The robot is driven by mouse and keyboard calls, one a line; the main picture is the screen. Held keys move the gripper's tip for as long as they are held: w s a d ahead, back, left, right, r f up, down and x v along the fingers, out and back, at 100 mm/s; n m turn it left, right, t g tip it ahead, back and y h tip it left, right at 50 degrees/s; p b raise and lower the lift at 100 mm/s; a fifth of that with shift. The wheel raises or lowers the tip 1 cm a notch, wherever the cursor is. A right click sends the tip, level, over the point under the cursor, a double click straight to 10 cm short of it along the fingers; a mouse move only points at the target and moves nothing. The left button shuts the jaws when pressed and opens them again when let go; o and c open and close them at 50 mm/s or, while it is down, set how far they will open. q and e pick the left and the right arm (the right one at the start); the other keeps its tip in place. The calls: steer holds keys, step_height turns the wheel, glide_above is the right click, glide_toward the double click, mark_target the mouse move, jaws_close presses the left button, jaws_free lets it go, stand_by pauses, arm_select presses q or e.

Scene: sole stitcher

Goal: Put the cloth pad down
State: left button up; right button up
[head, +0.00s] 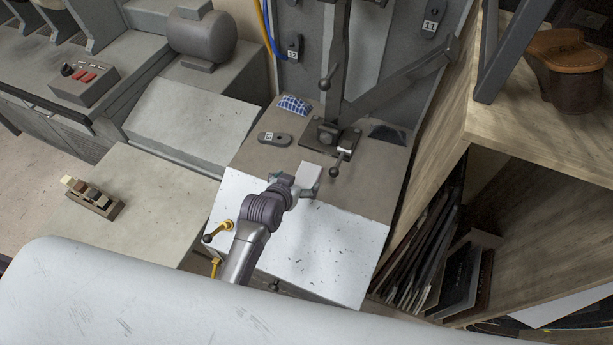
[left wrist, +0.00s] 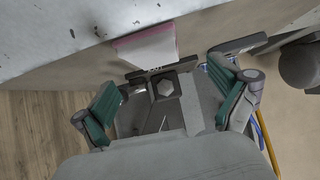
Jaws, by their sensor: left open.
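The cloth pad (head: 294,105), blue and white checked, lies on the brown-grey deck of the machine, near its back edge. My left gripper (head: 297,186) is over the front of the deck, where it meets the white sheet-metal top, well in front of the pad and apart from it. In the left wrist view the gripper (left wrist: 167,84) has its green-padded fingers spread with nothing gripped between them. A pale block (head: 309,174) is right by the fingers in the head view. A white and pink piece (left wrist: 148,45) shows beyond them in the wrist view. My right gripper is out of view.
A lever with a dark knob (head: 340,160) and a steel post stand right of the pad. A wooden shelf (head: 560,135) with a brown shoe (head: 569,65) is at right. A yellow-collared handle (head: 218,231) sticks out at front left.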

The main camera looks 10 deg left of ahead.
mark_target(306, 177)
arm_select(q)
steer(key=x, duration=0.5)
steer(key=shift+s+d+f, duration=0.15)
steer(key=shift+s+d, duration=0.05)
steer(key=shift+d, duration=0.05)
steer(key=c, duration=1.2)
